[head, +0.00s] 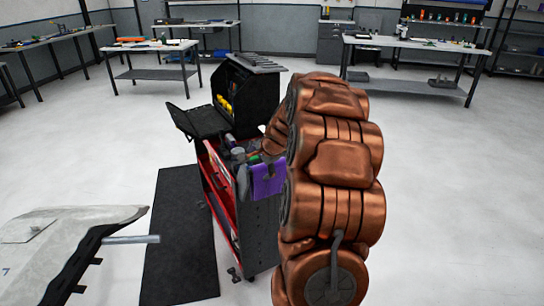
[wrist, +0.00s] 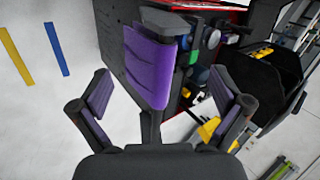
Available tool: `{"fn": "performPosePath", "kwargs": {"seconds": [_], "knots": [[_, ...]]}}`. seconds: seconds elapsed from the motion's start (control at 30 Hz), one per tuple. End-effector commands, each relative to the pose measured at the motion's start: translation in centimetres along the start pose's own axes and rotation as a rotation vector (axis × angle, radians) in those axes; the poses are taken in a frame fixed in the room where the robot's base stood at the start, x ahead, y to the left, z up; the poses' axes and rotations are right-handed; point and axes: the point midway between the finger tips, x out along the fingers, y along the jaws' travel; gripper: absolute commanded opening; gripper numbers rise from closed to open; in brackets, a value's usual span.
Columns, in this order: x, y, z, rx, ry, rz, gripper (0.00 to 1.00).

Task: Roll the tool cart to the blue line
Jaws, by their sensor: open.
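The tool cart (head: 262,230) is black with red drawer fronts and stands upright on the floor in the middle of the head view. My gripper (head: 268,178) is at the cart's near right top edge, partly hidden by my arm. In the wrist view my gripper (wrist: 160,85) has its purple-padded fingers spread, with the cart (wrist: 113,45) beyond them. I cannot tell whether a finger touches it. The blue line (wrist: 57,50) lies on the floor at the upper left of the wrist view.
A yellow line (wrist: 17,57) runs beside the blue one. A black mat (head: 180,240) lies left of the cart. A pale vehicle panel (head: 70,225) juts in at lower left. Workbenches (head: 415,43) stand at the back. The floor on the right is clear.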

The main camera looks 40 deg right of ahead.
Motion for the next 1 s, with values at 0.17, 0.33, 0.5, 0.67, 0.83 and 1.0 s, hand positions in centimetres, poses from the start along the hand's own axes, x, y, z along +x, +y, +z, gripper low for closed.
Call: {"fn": "performPosePath", "kwargs": {"seconds": [0.17,0.33,0.5,0.67,0.83,1.0], "knots": [[0.7,0.1,-4.8,0.111,0.062,-0.032,1.0],[1.1,0.1,-5.7,0.133,0.075,-0.041,1.0],[2.0,0.1,-5.7,0.131,0.074,-0.04,1.0],[3.7,0.2,-5.7,0.129,0.073,-0.038,1.0],[5.9,0.2,-5.8,0.13,0.071,-0.035,1.0],[7.8,0.0,-6.0,0.128,0.074,-0.038,1.0]]}}
